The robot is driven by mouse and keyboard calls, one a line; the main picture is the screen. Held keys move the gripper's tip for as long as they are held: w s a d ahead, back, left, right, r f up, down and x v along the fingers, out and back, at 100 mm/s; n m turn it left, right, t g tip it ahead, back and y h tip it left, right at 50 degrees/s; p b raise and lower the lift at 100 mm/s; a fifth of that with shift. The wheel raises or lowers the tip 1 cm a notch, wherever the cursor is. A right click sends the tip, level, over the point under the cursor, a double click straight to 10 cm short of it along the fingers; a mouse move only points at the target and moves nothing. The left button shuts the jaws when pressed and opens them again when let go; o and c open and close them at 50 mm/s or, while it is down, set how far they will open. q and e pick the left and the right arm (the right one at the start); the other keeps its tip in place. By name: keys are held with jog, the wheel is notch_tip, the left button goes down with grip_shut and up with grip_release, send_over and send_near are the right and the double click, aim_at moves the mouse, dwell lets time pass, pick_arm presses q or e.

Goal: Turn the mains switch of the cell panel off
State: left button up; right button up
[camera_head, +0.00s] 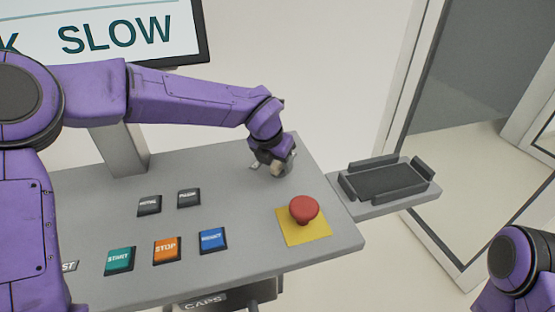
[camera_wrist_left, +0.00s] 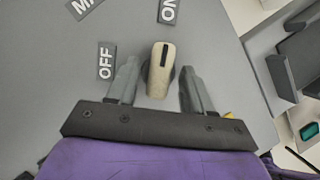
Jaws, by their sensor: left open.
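The mains switch (camera_wrist_left: 160,70) is a cream knob with a black line, seen in the left wrist view. Its marked end points up at the ON label (camera_wrist_left: 168,10). The OFF label (camera_wrist_left: 106,60) lies to its left. My left gripper (camera_wrist_left: 157,88) is open, with one finger on each side of the knob; I cannot tell whether either touches it. In the head view my left gripper (camera_head: 274,168) is down at the far right part of the grey cell panel (camera_head: 235,185) and mostly hides the switch. My right gripper is out of view.
A red mushroom button (camera_head: 304,208) on a yellow plate stands near the switch. The START (camera_head: 119,260), STOP (camera_head: 167,249) and blue (camera_head: 212,239) buttons line the front. A dark tray (camera_head: 388,182) sits at the right. A screen (camera_head: 130,30) reading SLOW stands behind.

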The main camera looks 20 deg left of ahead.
pick_arm(q)
jog(key=shift+s+r, duration=0.1)
jog(key=shift+s, duration=0.1)
jog(key=shift+c, duration=0.9)
grip_shut()
